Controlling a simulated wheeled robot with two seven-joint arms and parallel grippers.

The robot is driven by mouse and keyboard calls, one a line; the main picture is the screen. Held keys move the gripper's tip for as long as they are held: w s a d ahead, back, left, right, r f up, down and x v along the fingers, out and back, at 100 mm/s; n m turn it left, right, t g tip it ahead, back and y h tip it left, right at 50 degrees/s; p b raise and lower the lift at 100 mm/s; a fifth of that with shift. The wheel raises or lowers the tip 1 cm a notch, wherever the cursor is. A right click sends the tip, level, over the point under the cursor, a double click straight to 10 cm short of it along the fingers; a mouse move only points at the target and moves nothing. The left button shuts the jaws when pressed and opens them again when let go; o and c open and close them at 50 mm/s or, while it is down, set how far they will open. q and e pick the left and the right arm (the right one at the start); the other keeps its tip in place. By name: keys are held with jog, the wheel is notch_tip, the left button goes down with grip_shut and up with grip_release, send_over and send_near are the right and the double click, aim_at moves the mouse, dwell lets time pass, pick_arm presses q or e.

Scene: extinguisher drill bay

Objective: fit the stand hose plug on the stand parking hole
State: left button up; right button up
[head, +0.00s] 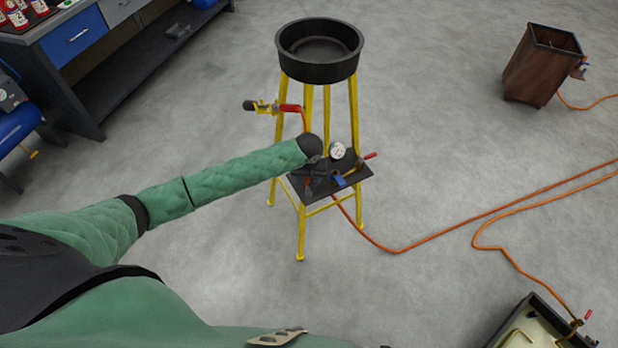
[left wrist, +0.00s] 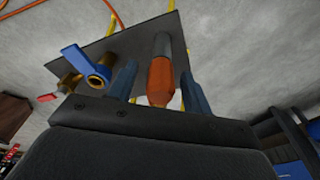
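The stand (head: 357,105) is a yellow frame with a dark lower plate (head: 352,187). My left gripper (head: 316,180) is over the left part of this plate, and its own forearm and wrist partly hide it. In the left wrist view, the gripper's two blue fingers (left wrist: 159,72) stand apart on either side of the hose plug (left wrist: 161,80), which has an orange sleeve and a grey end. A gap shows on both sides of the plug. Its grey end overlaps the dark plate (left wrist: 138,40); I cannot tell whether it sits in a hole. The parking hole is not visible. My right gripper is out of view.
A brass valve with a blue lever (left wrist: 82,59) is beside the left finger. The plate also carries a gauge (head: 338,150) and a red-handled valve (head: 370,156). A black pan (head: 319,75) tops the stand. An orange hose (head: 430,238) crosses the floor.

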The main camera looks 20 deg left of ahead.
pick_arm(q)
jog(key=shift+s+d+r+b, duration=0.15)
jog(key=shift+r+b, duration=0.25)
jog(key=shift+r, duration=0.9)
jog(key=shift+s+a+r+b, duration=0.1)
jog(key=shift+s+r+b, duration=0.3)
jog(key=shift+r, duration=0.85)
jog(key=shift+s+d+r+b, duration=0.1)
jog(key=shift+r+b, duration=0.35)
jog(key=shift+r, duration=0.85)
